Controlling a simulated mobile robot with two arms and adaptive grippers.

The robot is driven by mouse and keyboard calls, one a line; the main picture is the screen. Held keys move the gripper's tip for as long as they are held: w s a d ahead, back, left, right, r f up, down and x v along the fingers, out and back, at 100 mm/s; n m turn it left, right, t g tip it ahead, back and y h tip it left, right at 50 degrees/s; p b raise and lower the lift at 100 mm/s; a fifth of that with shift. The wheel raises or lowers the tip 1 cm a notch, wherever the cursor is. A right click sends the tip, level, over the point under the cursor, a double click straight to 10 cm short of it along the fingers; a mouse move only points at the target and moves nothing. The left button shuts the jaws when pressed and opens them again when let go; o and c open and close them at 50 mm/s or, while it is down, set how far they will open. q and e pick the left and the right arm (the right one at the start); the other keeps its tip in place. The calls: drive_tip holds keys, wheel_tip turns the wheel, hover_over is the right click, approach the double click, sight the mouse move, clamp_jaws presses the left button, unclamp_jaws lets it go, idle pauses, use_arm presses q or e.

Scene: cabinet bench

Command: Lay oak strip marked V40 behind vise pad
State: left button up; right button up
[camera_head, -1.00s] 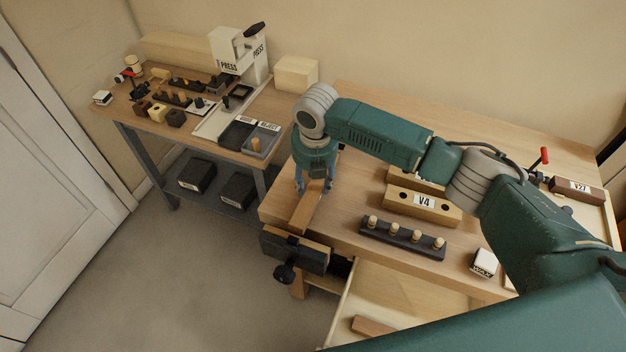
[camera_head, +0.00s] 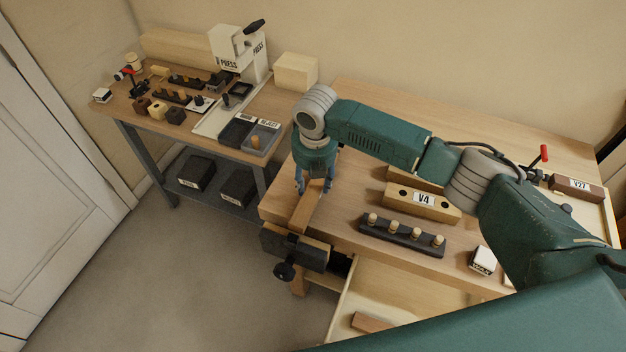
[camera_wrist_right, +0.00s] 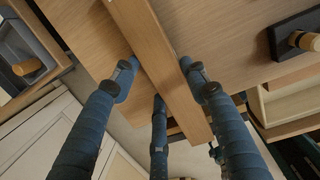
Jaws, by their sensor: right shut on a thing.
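My right gripper (camera_head: 314,187) points down at the left end of the right-hand bench, shut on a plain brown wooden strip (camera_head: 306,212). The strip lies low over the bench top, its near end close behind the dark vise (camera_head: 295,249) on the front edge. In the right wrist view the strip (camera_wrist_right: 162,58) runs between the fingers of the gripper (camera_wrist_right: 160,85). I see no V40 marking on it, and I cannot tell whether it touches the bench or the vise pad. My left gripper is not in view.
A block marked V4 (camera_head: 423,203) and a dark rack with several pegs (camera_head: 402,237) stand to the right. An open drawer (camera_head: 405,298) juts out below, with a wooden piece (camera_head: 371,322) inside. The side table (camera_head: 190,135) with the press (camera_head: 238,55) is at left.

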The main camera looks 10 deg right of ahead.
drive_tip(key=shift+f, duration=0.75)
idle(0.5)
drive_tip(key=o, duration=1.6)
drive_tip(key=r+p, duration=0.4)
drive_tip(key=p, duration=0.1)
drive_tip(key=s+r+p, duration=0.1)
drive_tip(key=r+p, duration=0.2)
